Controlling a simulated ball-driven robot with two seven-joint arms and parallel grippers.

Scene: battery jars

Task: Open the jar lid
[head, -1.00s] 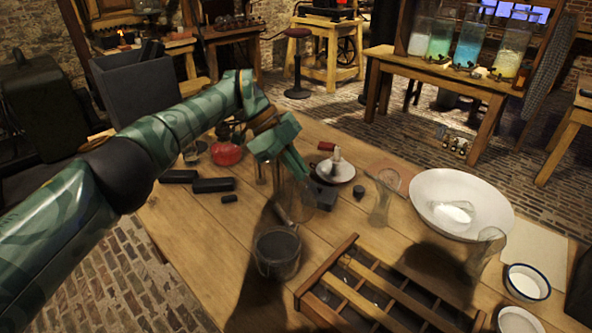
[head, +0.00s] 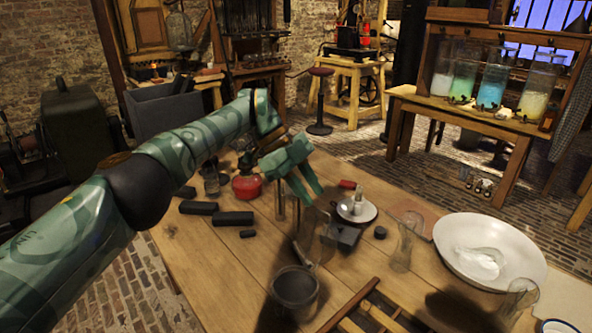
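My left gripper (head: 312,198) hangs over the middle of the wooden table, its two green fingers apart with nothing seen between them. Just below its fingertips stands a clear glass vessel (head: 322,250), hard to make out; I cannot tell whether they touch. A glass jar with dark contents (head: 295,290) stands nearer the front, below the gripper in the picture. I cannot make out a lid on either for certain. Another glass jar (head: 212,182) stands at the far left of the table. My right gripper is out of view.
A red pot (head: 247,187) and black blocks (head: 233,218) lie left of the gripper. A white dish with a candle (head: 357,211), a slim glass (head: 404,250) and a large white bowl (head: 490,275) are to the right. A wooden divided tray (head: 350,305) is at the front.

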